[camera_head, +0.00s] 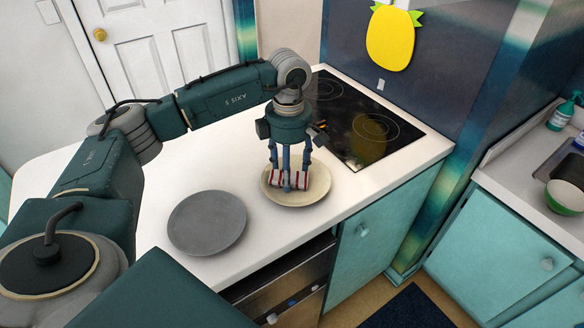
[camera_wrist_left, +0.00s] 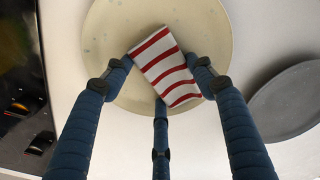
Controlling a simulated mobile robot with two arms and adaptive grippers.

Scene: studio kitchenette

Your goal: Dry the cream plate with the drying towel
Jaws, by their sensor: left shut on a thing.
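The cream plate (camera_head: 318,187) lies on the white counter beside the cooktop; it also fills the upper middle of the left wrist view (camera_wrist_left: 106,32). Several small faint spots show on its surface. The drying towel (camera_wrist_left: 168,66), white with red stripes, is a small folded piece over the plate's middle; it also shows in the head view (camera_head: 284,181). My left gripper (camera_head: 290,184) points down over the plate with its fingers shut on the towel. I cannot tell whether the towel presses on the plate. My right gripper is not in view.
A grey plate (camera_head: 207,222) lies on the counter left of the cream plate. The black cooktop (camera_head: 360,125) is behind it. The counter's front edge is close to both plates. A sink counter with a green bowl (camera_head: 565,197) and a soap bottle (camera_head: 561,115) is at right.

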